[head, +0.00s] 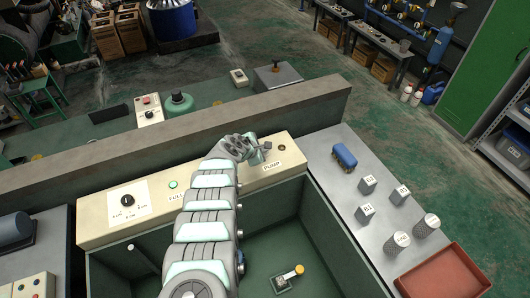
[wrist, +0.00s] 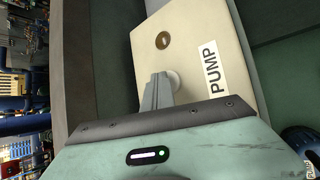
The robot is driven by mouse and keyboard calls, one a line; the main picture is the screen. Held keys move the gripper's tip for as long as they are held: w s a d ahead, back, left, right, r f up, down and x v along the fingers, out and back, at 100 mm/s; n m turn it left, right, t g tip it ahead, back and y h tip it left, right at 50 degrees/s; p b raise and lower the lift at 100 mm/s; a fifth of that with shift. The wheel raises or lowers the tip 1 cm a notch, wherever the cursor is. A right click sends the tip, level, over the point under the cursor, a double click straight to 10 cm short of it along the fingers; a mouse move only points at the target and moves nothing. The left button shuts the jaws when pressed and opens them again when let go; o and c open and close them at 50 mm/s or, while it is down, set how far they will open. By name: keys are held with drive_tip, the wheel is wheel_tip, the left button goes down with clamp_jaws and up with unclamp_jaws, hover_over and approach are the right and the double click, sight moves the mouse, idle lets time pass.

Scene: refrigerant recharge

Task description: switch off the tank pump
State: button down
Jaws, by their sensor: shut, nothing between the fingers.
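The tank's cream control ledge (head: 150,215) carries a PUMP label (head: 272,167), which also shows in the wrist view (wrist: 212,68). Near the label is a dark round fitting with a brass-coloured rim (wrist: 162,40), also in the head view (head: 281,147). A pale round knob-like part (wrist: 174,80) lies right behind my fingers and is partly hidden by them. My gripper (head: 262,149) is shut and empty over the PUMP end of the ledge; its fingers (wrist: 158,90) are at the pale part. I cannot tell whether they touch it.
A green lamp (head: 173,184) and a black dial (head: 127,200) sit further left on the ledge. The open green tank (head: 255,250) lies in front, with a yellow-handled valve (head: 290,277) inside. A grey wall (head: 200,128) runs behind. A side table (head: 330,180) holds labelled blocks and cylinders.

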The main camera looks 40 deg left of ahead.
drive_tip(key=shift+d+r+p, duration=0.1)
drive_tip(key=shift+r+p, duration=0.3)
drive_tip(key=shift+p, duration=0.05)
wheel_tip(320, 180, up, 6)
drive_tip(key=p, duration=0.6)
idle(0.3)
